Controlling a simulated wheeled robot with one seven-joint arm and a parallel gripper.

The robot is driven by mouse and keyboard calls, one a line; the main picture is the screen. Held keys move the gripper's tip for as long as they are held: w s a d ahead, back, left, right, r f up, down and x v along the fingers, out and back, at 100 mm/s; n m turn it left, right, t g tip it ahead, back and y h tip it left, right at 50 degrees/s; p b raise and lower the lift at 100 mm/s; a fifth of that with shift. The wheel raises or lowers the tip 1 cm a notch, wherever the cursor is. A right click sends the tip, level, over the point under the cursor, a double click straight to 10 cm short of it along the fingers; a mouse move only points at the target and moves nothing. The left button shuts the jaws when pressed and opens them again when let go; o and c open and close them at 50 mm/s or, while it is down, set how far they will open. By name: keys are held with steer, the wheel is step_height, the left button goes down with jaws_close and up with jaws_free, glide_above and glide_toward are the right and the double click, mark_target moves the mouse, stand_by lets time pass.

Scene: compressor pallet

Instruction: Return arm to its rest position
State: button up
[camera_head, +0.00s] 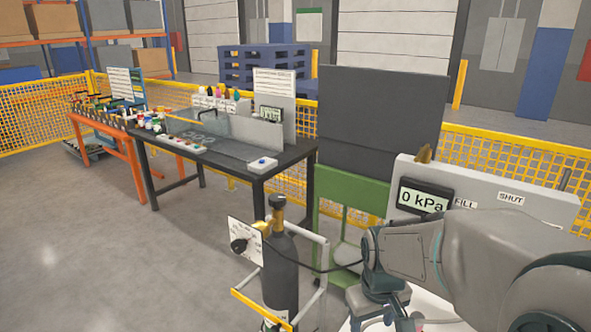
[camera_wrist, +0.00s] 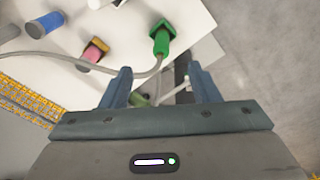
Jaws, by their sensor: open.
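My gripper (camera_wrist: 160,85) is open in the wrist view, with its two blue-grey fingers apart. No object is held between the fingers; the green fitting and the grey hose show beyond them. In the head view my arm reaches in from the right edge, in front of the panel with the 0 kPa display (camera_head: 424,199). My gripper's fingertips are hard to make out there, low in the picture near the white surface.
A dark gas cylinder (camera_head: 281,270) on a stand is left of my arm. A green fitting (camera_wrist: 161,40), a pink and yellow piece (camera_wrist: 94,51) and a grey hose (camera_wrist: 50,58) are by the white surface (camera_wrist: 195,20). Open floor (camera_head: 130,260) lies to the left.

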steer(key=s+r+m+t, duration=0.1)
steer(key=s+r+m, duration=0.2)
steer(key=s, duration=0.6)
steer(key=shift+a+r+t, duration=0.2)
steer(key=shift+r+t, duration=0.2)
steer(key=shift+r, duration=0.8)
